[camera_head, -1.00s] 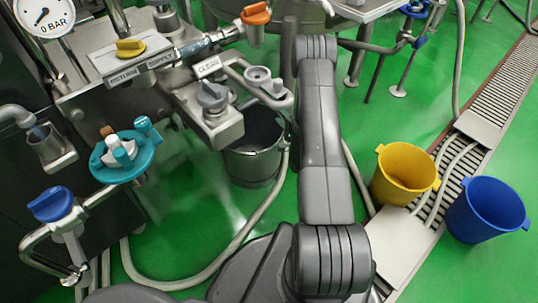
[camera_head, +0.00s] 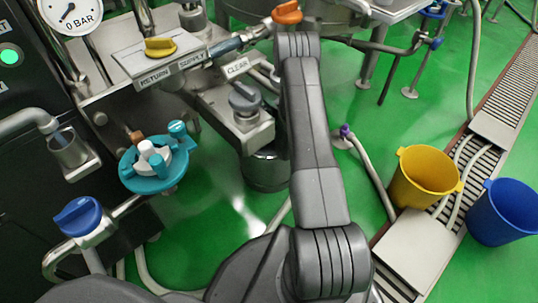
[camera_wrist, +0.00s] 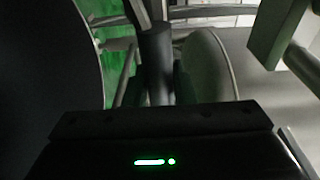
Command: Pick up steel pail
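The steel pail (camera_head: 264,173) stands on the green floor in the head view, under the valve block. Its upper part is hidden by the block and its right edge by my arm; only part of its grey wall shows. My gripper's end is hidden behind my arm in the head view. In the wrist view, the dark housing of my gripper (camera_wrist: 160,145) with a green light fills the bottom. I cannot identify the pail for sure in the wrist view.
The valve block (camera_head: 240,122) with a grey knob overhangs the pail. A teal fitting (camera_head: 153,168) and a blue-handled tap (camera_head: 80,218) stick out at left. A yellow bucket (camera_head: 424,178) and a blue bucket (camera_head: 500,214) stand at right by the drain grating (camera_head: 511,90). Hoses cross the floor.

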